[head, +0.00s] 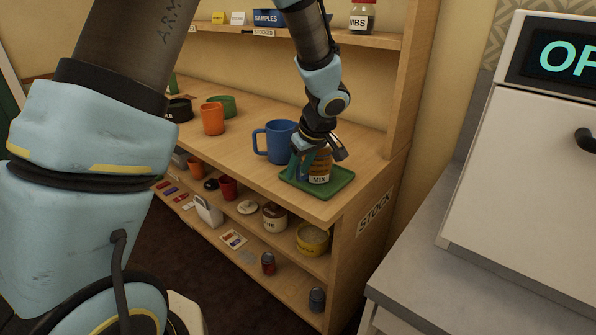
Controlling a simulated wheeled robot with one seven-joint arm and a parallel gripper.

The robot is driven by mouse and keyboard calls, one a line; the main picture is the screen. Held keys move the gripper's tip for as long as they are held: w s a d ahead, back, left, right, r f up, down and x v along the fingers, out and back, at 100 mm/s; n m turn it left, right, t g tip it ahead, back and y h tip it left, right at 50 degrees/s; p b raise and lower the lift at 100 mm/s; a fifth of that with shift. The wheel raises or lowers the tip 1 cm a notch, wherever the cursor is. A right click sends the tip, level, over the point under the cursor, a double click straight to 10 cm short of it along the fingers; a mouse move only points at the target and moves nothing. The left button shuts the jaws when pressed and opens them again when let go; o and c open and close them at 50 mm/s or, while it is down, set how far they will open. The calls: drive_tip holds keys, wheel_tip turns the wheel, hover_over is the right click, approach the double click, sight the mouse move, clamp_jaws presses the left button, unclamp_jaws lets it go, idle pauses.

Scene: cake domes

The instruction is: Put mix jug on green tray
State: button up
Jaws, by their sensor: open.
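The mix jug (319,178), brown with a pale label reading "MIX", stands upright on the green tray (340,187). The tray lies on the wooden shelf top near its right end. My gripper (317,155) is open and is directly above the jug, with its fingers around or beside the jug's upper part. A teal part shows at the jug's left side; I cannot tell whether it is the handle. The jug's top is hidden behind my gripper.
A large blue mug (280,142) stands just left of the tray. An orange cup (212,118) and a green bowl (224,105) stand farther left. An upper shelf (380,40) holds a jar (362,17). Free wood lies in front of the orange cup.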

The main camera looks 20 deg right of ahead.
drive_tip(key=v, duration=1.1)
drive_tip(key=w+a+r+m+t+h, duration=0.1)
drive_tip(key=w+a+r+t+h, duration=0.1)
drive_tip(key=w+a, duration=0.35)
drive_tip(key=w+a+r+m+t+h, duration=0.1)
drive_tip(key=w+a+r+t, duration=0.2)
drive_tip(key=w, duration=0.4)
drive_tip(key=s+a+f+m+g, duration=0.1)
drive_tip(key=s+a+f+g, duration=0.2)
drive_tip(key=s+a, duration=0.5)
drive_tip(key=s+a+f+m+g+y, duration=0.1)
drive_tip(key=s+a+f+g, duration=0.3)
drive_tip(key=a, duration=1.1)
drive_tip(key=s+f, duration=0.2)
drive_tip(key=s, duration=0.2)
drive_tip(key=shift+s+f+m+g+y, duration=0.2)
drive_tip(key=shift+s+m+g+y, duration=0.1)
drive_tip(key=shift+m, duration=0.1)
idle(0.4)
